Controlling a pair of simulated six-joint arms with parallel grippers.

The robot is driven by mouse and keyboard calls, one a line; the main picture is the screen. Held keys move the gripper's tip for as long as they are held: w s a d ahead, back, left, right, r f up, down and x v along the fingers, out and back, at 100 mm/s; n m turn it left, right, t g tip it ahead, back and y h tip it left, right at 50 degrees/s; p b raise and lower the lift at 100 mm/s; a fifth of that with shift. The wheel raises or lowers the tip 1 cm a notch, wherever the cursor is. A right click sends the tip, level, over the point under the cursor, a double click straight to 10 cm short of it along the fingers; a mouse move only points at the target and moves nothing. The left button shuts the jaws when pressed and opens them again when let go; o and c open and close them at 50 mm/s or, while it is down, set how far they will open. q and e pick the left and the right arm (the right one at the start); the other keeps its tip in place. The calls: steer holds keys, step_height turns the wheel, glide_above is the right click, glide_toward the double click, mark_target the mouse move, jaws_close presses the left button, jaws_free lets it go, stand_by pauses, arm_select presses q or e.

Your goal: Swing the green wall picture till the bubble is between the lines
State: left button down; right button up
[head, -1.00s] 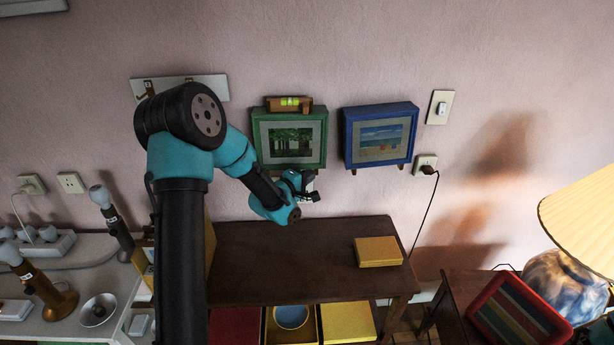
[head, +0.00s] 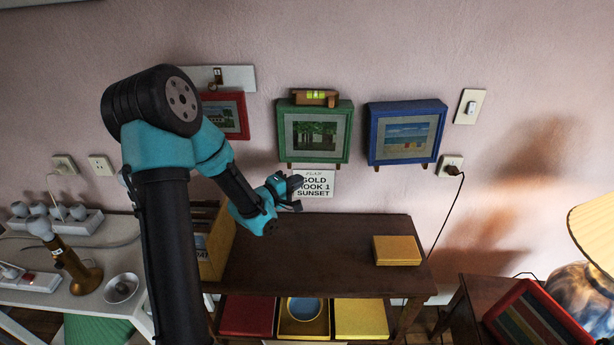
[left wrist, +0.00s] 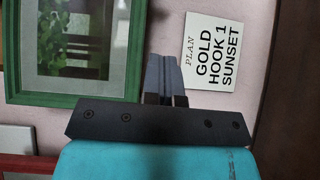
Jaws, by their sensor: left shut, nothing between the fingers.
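The green wall picture (head: 315,155) hangs on the pink wall, with a dark tree scene inside; its green frame (left wrist: 70,98) fills the upper left of the left wrist view. A small spirit level (head: 315,97) with a yellow-green vial sits on its top edge. The vial is too small in the head view to place the bubble against the lines. My left gripper (head: 294,190) is below and slightly left of the picture, apart from it. In the left wrist view its fingers (left wrist: 165,72) are together and empty, right of the frame. My right gripper is out of view.
A blue picture (head: 406,132) hangs to the right and a red one (head: 226,115) to the left, partly behind my arm. A lettered plan card (head: 314,183) is below the green picture. A brown table (head: 310,258) stands underneath with a yellow box (head: 397,250).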

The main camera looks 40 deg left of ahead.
arm_select(q)
steer(key=shift+s+a, duration=0.1)
steer(key=shift+s, duration=0.35)
steer(key=c, duration=1.8)
jaws_free()
steer(key=shift+c, duration=0.2)
steer(key=shift+o, duration=2.2)
steer(key=shift+y, duration=0.4)
steer(key=shift+o, duration=1.4)
steer(key=shift+d+m+t+y, duration=0.35)
steer(key=shift+m+y, duration=0.25)
steer(key=shift+y, duration=0.3)
steer(key=s+d+m+g+y, duration=0.1)
steer(key=s+m+g+y, duration=0.2)
steer(key=s+m+y, duration=0.4)
steer(key=y, duration=0.4)
steer(key=shift+s+d+f+m, duration=0.25)
steer(key=shift+s+d+m, duration=0.05)
steer(key=shift+d, duration=0.05)
